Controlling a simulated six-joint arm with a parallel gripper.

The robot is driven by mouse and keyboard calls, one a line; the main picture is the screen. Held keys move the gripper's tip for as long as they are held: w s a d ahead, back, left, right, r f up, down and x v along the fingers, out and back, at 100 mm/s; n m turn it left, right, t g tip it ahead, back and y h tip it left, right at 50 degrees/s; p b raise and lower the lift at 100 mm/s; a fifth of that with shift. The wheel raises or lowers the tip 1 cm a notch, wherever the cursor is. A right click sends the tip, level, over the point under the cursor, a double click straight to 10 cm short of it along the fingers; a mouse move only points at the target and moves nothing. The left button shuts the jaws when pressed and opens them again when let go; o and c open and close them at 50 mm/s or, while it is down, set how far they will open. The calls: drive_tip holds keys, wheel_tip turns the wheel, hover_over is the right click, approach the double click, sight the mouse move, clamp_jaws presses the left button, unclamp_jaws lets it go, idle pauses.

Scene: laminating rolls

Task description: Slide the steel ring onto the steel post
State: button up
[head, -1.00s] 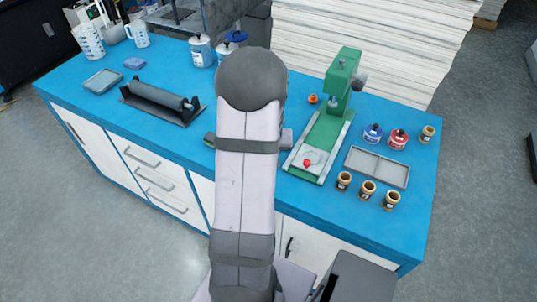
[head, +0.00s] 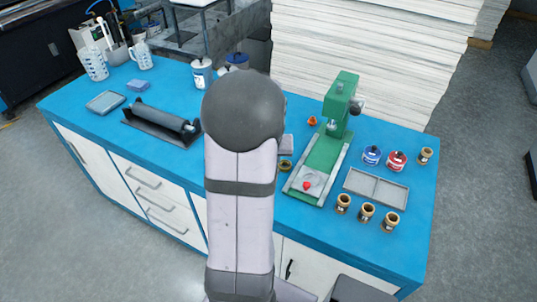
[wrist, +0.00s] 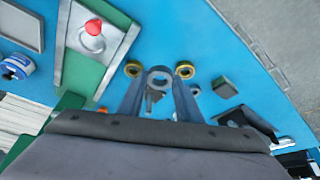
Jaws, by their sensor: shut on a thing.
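In the wrist view my gripper (wrist: 160,88) is shut on a grey steel ring (wrist: 160,75), held at the fingertips with its hole facing the camera. Small grey shapes show between the fingers below the ring; I cannot tell whether one of them is the steel post. Two brass-coloured rings or round pieces, a left one (wrist: 133,68) and a right one (wrist: 184,70), lie on the blue bench either side of the held ring. In the head view my arm hides the gripper and the held ring.
A green press (head: 325,152) with a red knob (head: 306,185) stands right of my arm. Beyond it are a grey tray (head: 375,188), several brass-topped jars (head: 366,212) and ink tins (head: 397,160). A roller (head: 160,122) lies left. A dark block (wrist: 225,88) shows in the wrist view.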

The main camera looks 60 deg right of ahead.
drive_tip(key=shift+a+f+p, duration=0.4)
drive_tip(key=shift+f+p, duration=0.35)
drive_tip(key=shift+p, duration=0.2)
drive_tip(key=w+d+r+p, duration=0.1)
drive_tip(key=w+d, duration=0.1)
drive_tip(key=d, duration=0.3)
drive_tip(key=w+d+r+p, duration=0.1)
drive_tip(key=w+d+r, duration=0.1)
drive_tip(key=d, duration=0.4)
drive_tip(key=w+d+r+p, duration=0.1)
drive_tip(key=w+d+r, duration=0.1)
drive_tip(key=d, duration=0.3)
drive_tip(key=shift+w+d+r+p, duration=0.15)
drive_tip(key=shift+w+d+p, duration=0.25)
drive_tip(key=shift+w, duration=0.25)
drive_tip(key=shift+w+d+r, duration=0.1)
drive_tip(key=shift+d+r, duration=0.1)
drive_tip(key=shift+r, duration=0.1)
drive_tip(key=shift+a, duration=0.35)
drive_tip(key=shift+f, duration=0.1)
drive_tip(key=shift+f+b, duration=1.85)
drive_tip(key=shift+f, duration=0.8)
